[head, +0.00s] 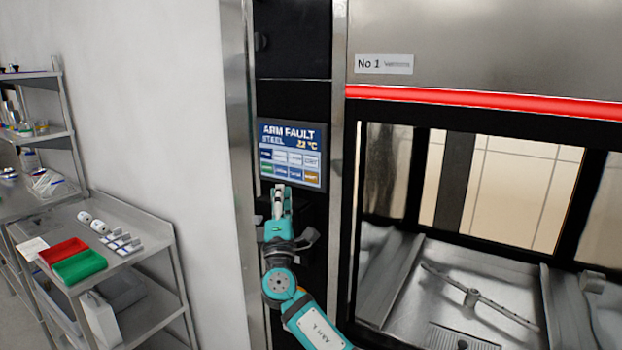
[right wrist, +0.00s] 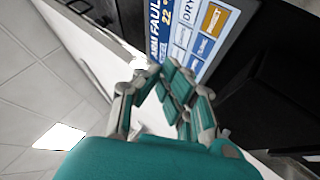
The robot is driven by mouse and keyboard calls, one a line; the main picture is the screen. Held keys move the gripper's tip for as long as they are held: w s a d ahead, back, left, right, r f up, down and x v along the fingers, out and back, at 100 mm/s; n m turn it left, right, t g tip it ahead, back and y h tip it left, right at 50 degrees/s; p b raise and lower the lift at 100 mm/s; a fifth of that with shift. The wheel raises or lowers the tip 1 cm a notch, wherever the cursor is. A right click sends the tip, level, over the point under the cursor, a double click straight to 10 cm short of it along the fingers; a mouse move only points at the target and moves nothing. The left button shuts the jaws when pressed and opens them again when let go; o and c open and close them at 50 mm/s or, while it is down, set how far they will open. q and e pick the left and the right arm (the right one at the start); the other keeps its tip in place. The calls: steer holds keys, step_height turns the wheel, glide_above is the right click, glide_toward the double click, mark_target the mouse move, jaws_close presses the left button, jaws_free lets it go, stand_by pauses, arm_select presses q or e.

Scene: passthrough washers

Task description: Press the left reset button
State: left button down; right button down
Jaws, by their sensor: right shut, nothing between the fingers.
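The control screen (head: 292,157) is on the dark panel left of the washer and reads "ARM FAULT" and "22 °C". An orange button (head: 311,178) is at the lower right of its button grid; in the right wrist view, this orange button (right wrist: 213,18) appears to read "RESET". My right gripper (head: 279,189) is shut and empty, with its fingertips at the screen's lower edge, left of and below the orange button. In the right wrist view the closed fingers (right wrist: 166,82) overlap the screen's edge; contact cannot be told. My left gripper is out of view.
The washer chamber (head: 480,275) with a spray arm (head: 470,296) is to the right, below a red light strip (head: 480,98). A steel cart (head: 140,262) with red (head: 63,251) and green (head: 80,266) trays stands left by the white wall.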

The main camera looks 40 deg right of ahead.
mark_target(311, 177)
steer(key=d, duration=0.2)
steer(key=w+d+b, duration=0.1)
steer(key=d, duration=0.1)
steer(key=w+d+b, duration=0.1)
steer(key=d, duration=0.1)
steer(key=shift+w+d+f, duration=0.2)
steer(key=shift+w, duration=0.05)
steer(key=shift+w+d+r+b, duration=0.2)
steer(key=shift+w+d+b, duration=0.1)
steer(key=shift+d+b, duration=0.25)
steer(key=shift+a, duration=0.1)
stand_by(0.7)
steer(key=shift+d+b, duration=0.25)
steer(key=shift+b, duration=0.15)
steer(key=shift+w+d, duration=0.15)
steer(key=shift+d, duration=0.05)
